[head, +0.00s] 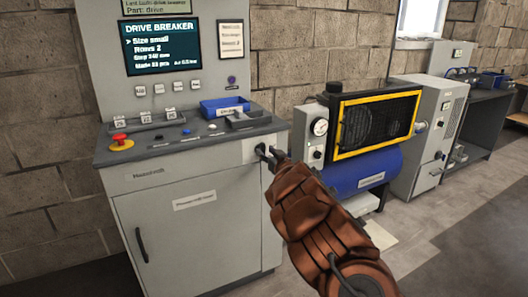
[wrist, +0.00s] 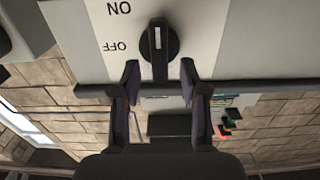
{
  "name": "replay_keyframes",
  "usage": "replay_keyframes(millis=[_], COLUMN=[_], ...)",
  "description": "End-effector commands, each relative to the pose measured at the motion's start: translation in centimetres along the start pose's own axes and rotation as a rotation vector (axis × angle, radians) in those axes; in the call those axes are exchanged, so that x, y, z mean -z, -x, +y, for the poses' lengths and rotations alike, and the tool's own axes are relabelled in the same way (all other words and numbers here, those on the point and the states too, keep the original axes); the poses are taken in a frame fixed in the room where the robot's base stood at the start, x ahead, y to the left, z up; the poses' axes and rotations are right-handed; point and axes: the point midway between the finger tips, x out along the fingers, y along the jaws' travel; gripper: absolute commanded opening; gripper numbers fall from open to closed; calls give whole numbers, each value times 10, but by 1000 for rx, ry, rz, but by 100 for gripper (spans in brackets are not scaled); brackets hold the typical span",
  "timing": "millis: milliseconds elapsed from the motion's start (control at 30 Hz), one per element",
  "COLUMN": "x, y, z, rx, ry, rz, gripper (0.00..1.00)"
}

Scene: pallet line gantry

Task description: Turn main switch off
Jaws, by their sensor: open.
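The main switch (wrist: 158,42) is a black rotary knob with a bar handle and a white mark on a pale plate (wrist: 80,20). ON and OFF are printed beside it, upside down in the wrist view. The bar stands vertical in that picture. My gripper (wrist: 160,76) is open, one fingertip on each side of the bar's near end, with small gaps visible. In the head view the switch (head: 261,149) is a small dark shape on the console's right front, partly hidden by my gripper (head: 272,160).
The grey console (head: 200,245) carries a red emergency button (head: 119,139), a blue tray (head: 222,106) and a screen (head: 161,46). A blue compressor (head: 350,175) with a yellow-framed guard stands close on the right. Open floor (head: 470,210) lies at the right.

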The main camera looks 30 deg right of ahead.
Motion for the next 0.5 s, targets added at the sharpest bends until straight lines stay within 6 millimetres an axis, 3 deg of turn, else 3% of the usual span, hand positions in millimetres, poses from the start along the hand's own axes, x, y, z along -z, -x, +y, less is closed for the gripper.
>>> replay_keyframes(millis=[500], x=[0], y=[-21], z=[1], rx=[-1], ry=[-1], rz=[0], gripper=[44])
